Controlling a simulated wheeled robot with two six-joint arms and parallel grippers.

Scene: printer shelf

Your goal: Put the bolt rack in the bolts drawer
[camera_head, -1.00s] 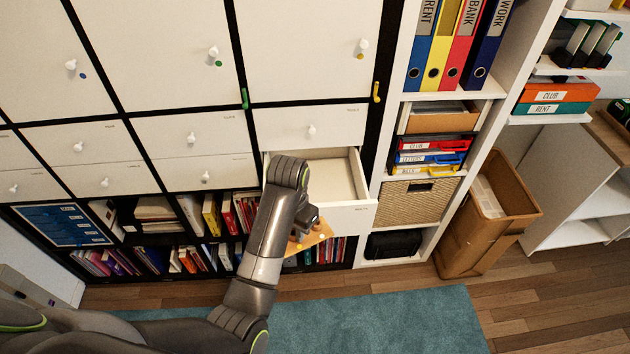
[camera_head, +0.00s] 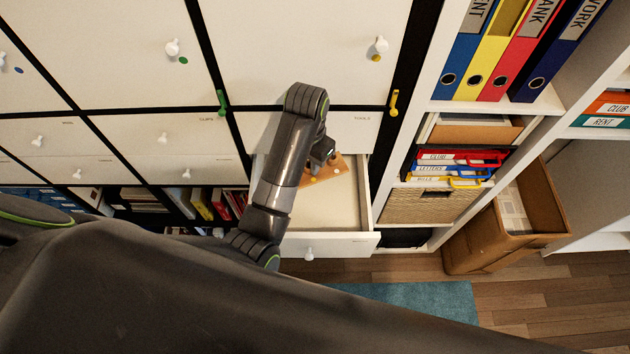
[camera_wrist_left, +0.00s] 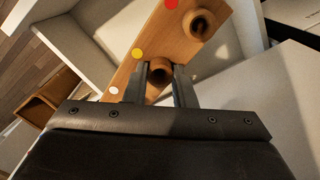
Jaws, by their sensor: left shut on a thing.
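The bolt rack is a light wooden board (camera_head: 338,172) with coloured dots and round wooden cups. My left gripper (camera_head: 322,160) is shut on it and holds it over the open drawer (camera_head: 345,213), toward the back. In the left wrist view my left gripper (camera_wrist_left: 160,85) is shut on one cup of the bolt rack (camera_wrist_left: 165,40), which shows red, yellow and white dots. The drawer is white, pulled out and looks empty where I can see in. My arm hides its left side. I cannot tell whether the rack touches the drawer floor. My right gripper is not in view.
A closed drawer front (camera_head: 350,133) is directly above the open one. A shelf unit with binders (camera_head: 483,50) and a wicker basket (camera_head: 430,206) stands to the right. A brown bin (camera_head: 520,225) is on the floor further right.

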